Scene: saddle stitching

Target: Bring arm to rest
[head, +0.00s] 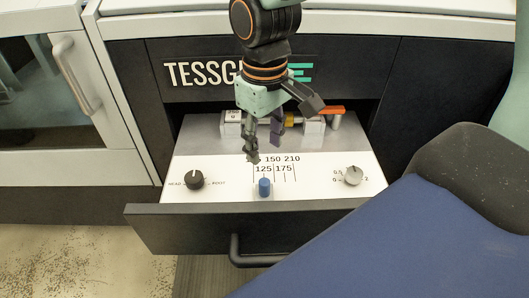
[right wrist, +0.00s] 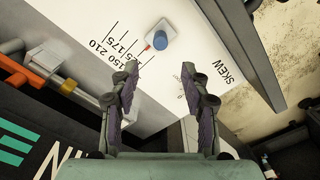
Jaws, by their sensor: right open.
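My right gripper (head: 265,150) hangs fingers-down over the white control panel (head: 225,170) of the open drawer. In the right wrist view its two fingers (right wrist: 159,68) are apart, with nothing between them. The blue knob (head: 264,187) stands on the panel just in front of the gripper and apart from it. The knob also shows beyond the fingertips in the right wrist view (right wrist: 160,38), with a red pointer beside the printed scale. My left gripper is in neither view.
A black knob (head: 194,180) and a grey knob (head: 352,176) flank the scale. Behind the gripper is a valve with an orange lever (head: 330,110). The drawer front (head: 180,232) has a dark handle (head: 236,250). A large blue surface (head: 400,240) fills the lower right.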

